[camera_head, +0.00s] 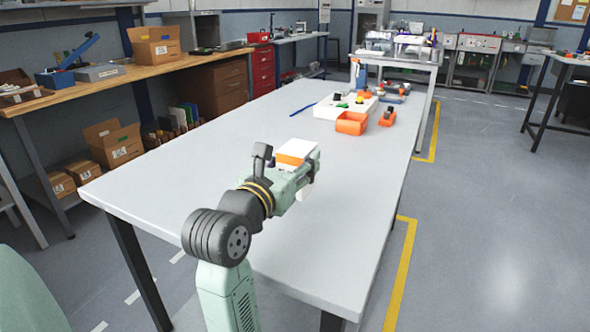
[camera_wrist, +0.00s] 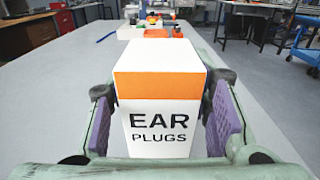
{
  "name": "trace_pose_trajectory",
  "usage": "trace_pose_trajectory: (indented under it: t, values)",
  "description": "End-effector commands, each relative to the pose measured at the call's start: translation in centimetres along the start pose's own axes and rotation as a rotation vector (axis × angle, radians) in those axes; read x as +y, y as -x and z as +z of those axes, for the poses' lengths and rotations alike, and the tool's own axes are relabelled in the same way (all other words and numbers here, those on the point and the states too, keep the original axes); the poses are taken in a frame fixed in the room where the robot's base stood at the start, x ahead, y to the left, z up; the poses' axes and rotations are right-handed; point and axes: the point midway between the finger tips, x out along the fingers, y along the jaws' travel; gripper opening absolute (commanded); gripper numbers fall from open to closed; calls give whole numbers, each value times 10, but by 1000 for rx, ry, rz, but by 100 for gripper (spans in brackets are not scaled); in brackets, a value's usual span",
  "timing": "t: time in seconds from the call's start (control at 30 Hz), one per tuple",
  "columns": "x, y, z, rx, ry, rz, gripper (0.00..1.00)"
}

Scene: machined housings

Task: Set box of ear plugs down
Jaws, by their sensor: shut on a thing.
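The box of ear plugs (camera_wrist: 160,112) is white with an orange band and black lettering. In the wrist view it stands upright between the two purple finger pads of my gripper (camera_wrist: 166,125), which is shut on it. In the head view the box (camera_head: 296,150) shows its white top and orange band beyond my gripper (camera_head: 300,165), over the near part of the grey table (camera_head: 225,150). My gripper hides most of the box's lower part, and I cannot tell whether its bottom touches the table.
Farther along the table are a white tray (camera_head: 335,110) with small coloured items, an orange bin (camera_head: 351,123), a smaller orange bin (camera_head: 386,118) and a blue stick (camera_head: 302,110). The table around my gripper is clear. A wooden workbench (camera_head: 130,76) stands left.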

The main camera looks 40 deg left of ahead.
Motion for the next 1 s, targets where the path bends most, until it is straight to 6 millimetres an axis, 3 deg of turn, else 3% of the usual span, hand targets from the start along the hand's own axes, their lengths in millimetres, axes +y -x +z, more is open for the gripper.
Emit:
trace_pose_trajectory:
  t: [0.13, 0.37, 0.8, 0.83, 1.0]
  values:
    - [7, -11, -1, 1, 1, -1, 16]
    - [7, -11, -34, 2, 2, -1, 16]
    - [7, -11, -41, 0, 1, -1, 16]
    - [7, -11, -40, 0, 1, -1, 46]
    - [7, -11, -40, 0, 1, -1, 58]
